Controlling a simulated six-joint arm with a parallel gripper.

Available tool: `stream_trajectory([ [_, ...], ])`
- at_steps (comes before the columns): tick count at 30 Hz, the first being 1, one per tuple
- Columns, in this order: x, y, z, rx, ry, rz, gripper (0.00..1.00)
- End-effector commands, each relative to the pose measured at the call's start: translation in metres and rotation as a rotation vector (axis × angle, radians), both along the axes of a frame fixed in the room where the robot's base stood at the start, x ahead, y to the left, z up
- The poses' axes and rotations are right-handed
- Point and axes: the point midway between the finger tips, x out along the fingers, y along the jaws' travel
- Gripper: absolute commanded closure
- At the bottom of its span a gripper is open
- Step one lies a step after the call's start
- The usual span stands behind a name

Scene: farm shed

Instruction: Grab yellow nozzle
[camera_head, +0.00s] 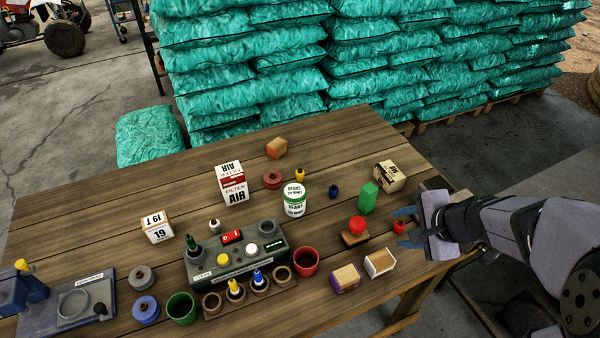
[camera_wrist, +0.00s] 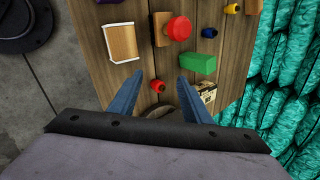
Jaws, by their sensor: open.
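A small yellow nozzle (camera_head: 300,175) stands on the wooden table, behind the white-and-green can and right of the red ring-shaped part. My gripper (camera_head: 405,228) is at the table's right edge, well to the right of the yellow nozzle. Its blue fingers are open and apart in the wrist view (camera_wrist: 160,78). A small red nozzle (camera_head: 399,227) appears between or just beyond the fingertips; I cannot tell whether they touch it. A similar dark blue nozzle (camera_head: 334,191) stands near the yellow one.
A green block (camera_head: 368,198), a red-topped stamp (camera_head: 355,231) and a labelled box (camera_head: 389,176) lie between my gripper and the yellow nozzle. The can (camera_head: 295,200) is close to the nozzle. A control box (camera_head: 235,257) and several cups fill the front. The table's back left is clear.

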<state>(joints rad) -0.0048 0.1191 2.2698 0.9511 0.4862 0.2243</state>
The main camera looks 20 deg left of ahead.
Motion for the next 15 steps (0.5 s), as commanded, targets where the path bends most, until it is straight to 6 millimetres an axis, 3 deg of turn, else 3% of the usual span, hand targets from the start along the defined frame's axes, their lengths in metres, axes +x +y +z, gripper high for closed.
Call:
stream_trajectory([
  [4, 0.058, 0.011, 0.016, 0.197, 0.0, -0.286, 0.56],
  [6, 0.087, 0.026, 0.02, 0.321, 0.022, -0.415, 0.56],
  [14, 0.164, 0.082, 0.031, 0.732, 0.149, -0.753, 0.56],
  [15, 0.173, 0.097, 0.029, 0.794, 0.183, -0.779, 0.56],
])
